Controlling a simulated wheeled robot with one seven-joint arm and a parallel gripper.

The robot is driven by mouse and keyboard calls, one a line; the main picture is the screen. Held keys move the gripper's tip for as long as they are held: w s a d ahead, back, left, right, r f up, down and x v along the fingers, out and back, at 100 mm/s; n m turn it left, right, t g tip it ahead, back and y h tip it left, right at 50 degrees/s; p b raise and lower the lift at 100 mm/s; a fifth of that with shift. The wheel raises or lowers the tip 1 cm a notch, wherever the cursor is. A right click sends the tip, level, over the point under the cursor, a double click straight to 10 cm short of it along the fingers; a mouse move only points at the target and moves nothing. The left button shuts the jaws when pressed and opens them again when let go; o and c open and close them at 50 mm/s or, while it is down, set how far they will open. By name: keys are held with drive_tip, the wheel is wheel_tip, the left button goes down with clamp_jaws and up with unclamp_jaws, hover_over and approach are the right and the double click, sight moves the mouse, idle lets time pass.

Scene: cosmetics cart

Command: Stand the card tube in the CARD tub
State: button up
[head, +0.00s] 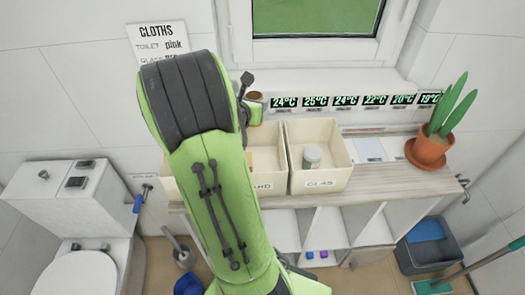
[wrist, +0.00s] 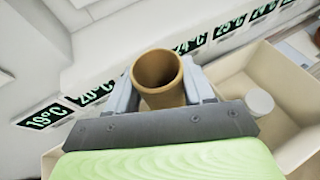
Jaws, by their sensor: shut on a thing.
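My gripper (head: 253,106) is shut on the brown card tube (wrist: 159,82). In the wrist view the tube is between the two grey fingers, its round open end facing the camera. In the head view the tube's top (head: 255,96) shows just past the end of my arm, above the back of the tubs. The CARD tub (head: 268,185) is cream; my arm hides its left part and some of its label. I cannot see its whole inside. The tube's lower end is hidden, so its height over the tub is unclear.
A cream tub labelled GLAS (head: 318,184) stands right of the CARD tub with a grey-lidded jar (head: 311,156) inside. Another tub is mostly behind my arm. A potted plant (head: 432,150) stands on the right. Temperature displays (head: 345,101) line the wall behind.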

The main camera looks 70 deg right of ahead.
wheel_tip(320, 180, down, 10)
drive_tip(key=b, duration=0.4)
drive_tip(key=shift+a+r, duration=0.15)
drive_tip(key=shift+a, duration=0.1)
drive_tip(key=shift+f+b, duration=0.45)
drive_tip(key=shift+f, duration=0.15)
drive_tip(key=o, duration=1)
drive_tip(key=shift+a+f, duration=0.1)
drive_tip(key=b+v, duration=0.2)
drive_tip(key=v, duration=0.4)
drive_tip(key=r+b+v, duration=0.1)
drive_tip(key=b+v, duration=0.1)
drive_tip(key=v, duration=0.4)
drive_tip(key=shift+w+r, duration=0.1)
drive_tip(key=shift+r, duration=0.15)
